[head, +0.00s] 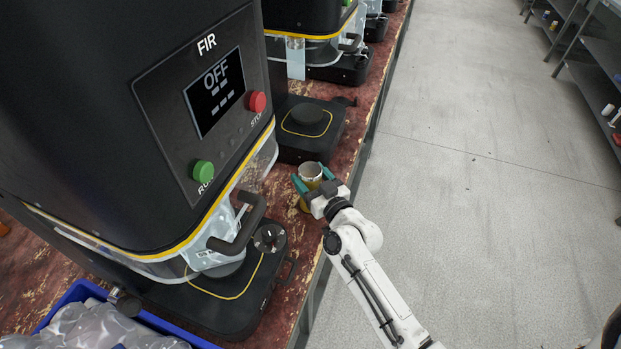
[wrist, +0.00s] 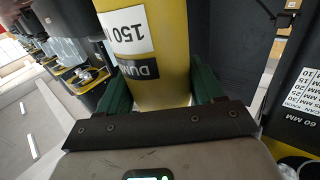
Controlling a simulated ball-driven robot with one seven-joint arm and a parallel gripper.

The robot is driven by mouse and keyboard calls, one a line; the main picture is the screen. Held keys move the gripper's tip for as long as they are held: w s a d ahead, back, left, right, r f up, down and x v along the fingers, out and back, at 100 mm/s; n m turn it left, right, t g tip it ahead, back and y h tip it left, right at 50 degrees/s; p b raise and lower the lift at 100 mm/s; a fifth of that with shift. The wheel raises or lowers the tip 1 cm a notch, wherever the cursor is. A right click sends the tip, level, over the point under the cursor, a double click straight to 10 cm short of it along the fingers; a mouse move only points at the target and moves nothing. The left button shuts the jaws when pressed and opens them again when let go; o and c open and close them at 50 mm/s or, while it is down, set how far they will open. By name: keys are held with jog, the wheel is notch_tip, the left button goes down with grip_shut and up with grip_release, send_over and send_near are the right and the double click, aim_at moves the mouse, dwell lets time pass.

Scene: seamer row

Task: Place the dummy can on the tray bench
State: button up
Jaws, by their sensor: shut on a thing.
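The dummy can is a yellow cylinder (head: 310,172) with a pale top, at the front edge of the worn red bench in the head view. My gripper (head: 313,184), with green fingers, is shut around its sides. In the wrist view the can (wrist: 160,45) fills the space between the two fingers, with white "150" and black "DUM" labels upside down in the picture. Whether its base touches the bench is hidden. I cannot pick out a tray bench for certain.
A black seamer marked FIR (head: 200,85), its screen reading OFF, stands left of the can. A black base plate (head: 310,128) lies just beyond it. A blue crate (head: 78,291) of clear plastic sits at lower left. Grey floor (head: 470,150) is open on the right; shelving (head: 595,65) stands beyond.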

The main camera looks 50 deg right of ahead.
jog(key=shift+f, duration=0.2)
jog(key=o, duration=1.2)
jog(key=shift+r, duration=0.1)
jog(key=shift+r, duration=0.15)
jog(key=shift+s+a, duration=0.1)
jog(key=shift+s, duration=0.15)
jog(key=b+v, duration=0.2)
jog(key=v, duration=0.9)
jog(key=shift+s, duration=0.25)
